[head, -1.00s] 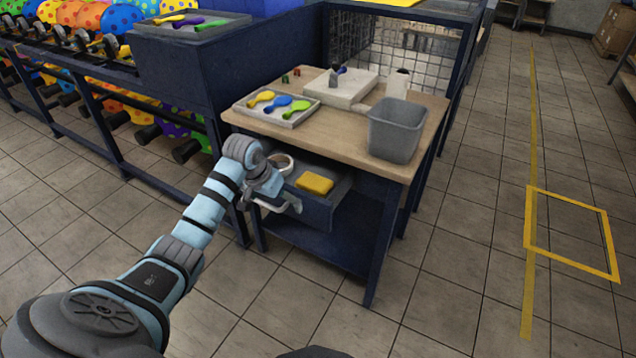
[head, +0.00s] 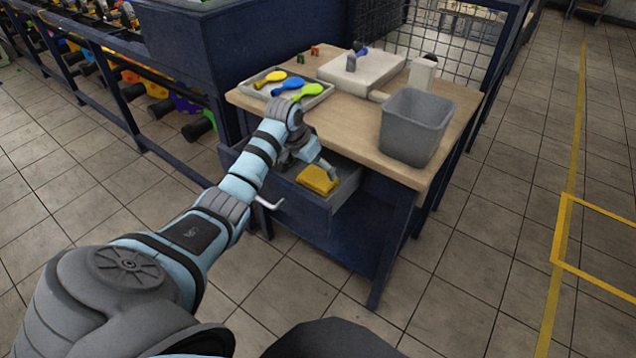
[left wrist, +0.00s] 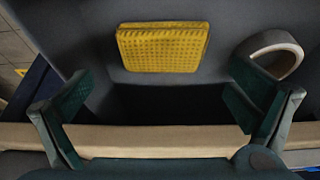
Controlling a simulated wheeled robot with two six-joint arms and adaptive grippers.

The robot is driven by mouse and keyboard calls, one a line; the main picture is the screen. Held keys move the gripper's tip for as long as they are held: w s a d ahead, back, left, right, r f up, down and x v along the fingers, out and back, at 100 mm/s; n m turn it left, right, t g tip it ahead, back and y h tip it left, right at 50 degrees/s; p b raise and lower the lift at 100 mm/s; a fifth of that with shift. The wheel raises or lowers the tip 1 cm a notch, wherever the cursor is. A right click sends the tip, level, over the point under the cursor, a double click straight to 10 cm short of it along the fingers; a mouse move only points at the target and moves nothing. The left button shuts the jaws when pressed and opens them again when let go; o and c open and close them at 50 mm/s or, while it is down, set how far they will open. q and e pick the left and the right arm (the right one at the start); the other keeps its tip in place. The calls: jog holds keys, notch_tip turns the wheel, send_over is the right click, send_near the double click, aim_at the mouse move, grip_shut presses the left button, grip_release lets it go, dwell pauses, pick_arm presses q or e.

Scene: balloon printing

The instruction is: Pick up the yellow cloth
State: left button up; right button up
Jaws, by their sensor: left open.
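The yellow cloth (head: 318,180) lies folded in the open drawer (head: 347,190) under the workbench. In the left wrist view the cloth (left wrist: 162,47) is a textured yellow block near the top centre. My left gripper (head: 318,172) is over the drawer, close above the cloth. In the left wrist view my left gripper (left wrist: 160,100) has its two dark green fingers wide apart with nothing between them, and the cloth lies beyond them, towards the top of the picture. My right gripper is not in view.
A pale roll (left wrist: 272,50) lies beside the cloth in the drawer. The wooden workbench top (head: 345,135) overhangs the drawer and carries a tray (head: 310,100) of balloon-shaped pieces, a white block (head: 360,70) and a grey bin (head: 415,128). The tiled floor at right is clear.

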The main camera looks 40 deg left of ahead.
aim_at(318, 176)
pick_arm(q)
jog(key=b+x, duration=0.3)
jog(key=x, duration=0.3)
jog(key=shift+w+a+f, duration=0.15)
jog(key=shift+w+f, duration=0.1)
jog(key=shift+f, duration=0.05)
jog(key=shift+r, duration=0.1)
jog(key=c, duration=0.8)
jog(key=shift+o, duration=0.2)
jog(key=shift+r, duration=0.1)
